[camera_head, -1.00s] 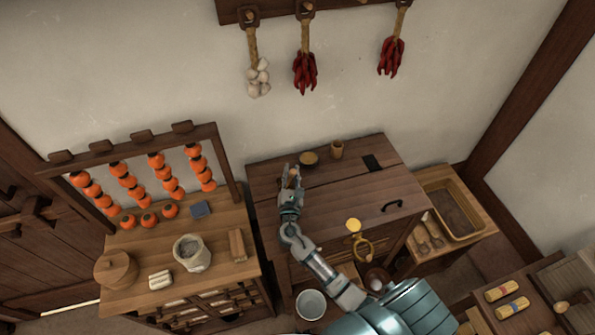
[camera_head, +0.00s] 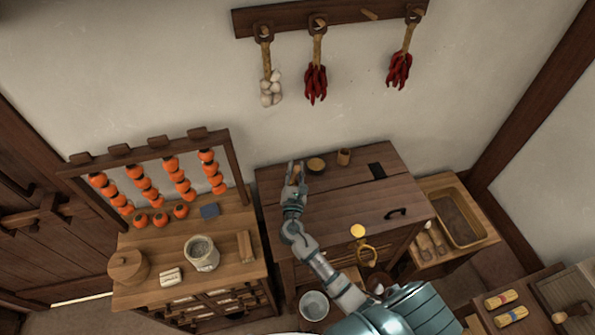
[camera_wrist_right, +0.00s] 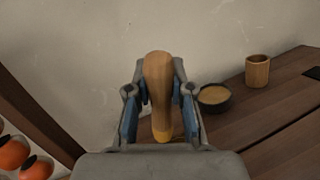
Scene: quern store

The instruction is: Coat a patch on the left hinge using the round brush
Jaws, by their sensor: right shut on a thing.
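My right gripper (camera_head: 297,168) is over the back left of the dark wooden chest (camera_head: 340,205). In the right wrist view, the gripper (camera_wrist_right: 160,105) is shut on a tan wooden handle with a yellowish lower end, taken as the round brush (camera_wrist_right: 158,75). Its bristles are not visible. A small dark bowl with brown contents (camera_head: 317,164) stands right of the gripper, and it also shows in the right wrist view (camera_wrist_right: 214,98). A dark plate (camera_head: 376,171) lies at the chest's back right. I cannot make out a left hinge; my gripper covers that area. My left gripper is not in view.
A wooden cup (camera_head: 344,157) stands right of the bowl. On the left, a table (camera_head: 225,239) holds a jar (camera_head: 202,255) and a rack of orange fruit (camera_head: 146,148). A wall rail (camera_head: 340,17) with hanging bunches is above. The chest top's middle is clear.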

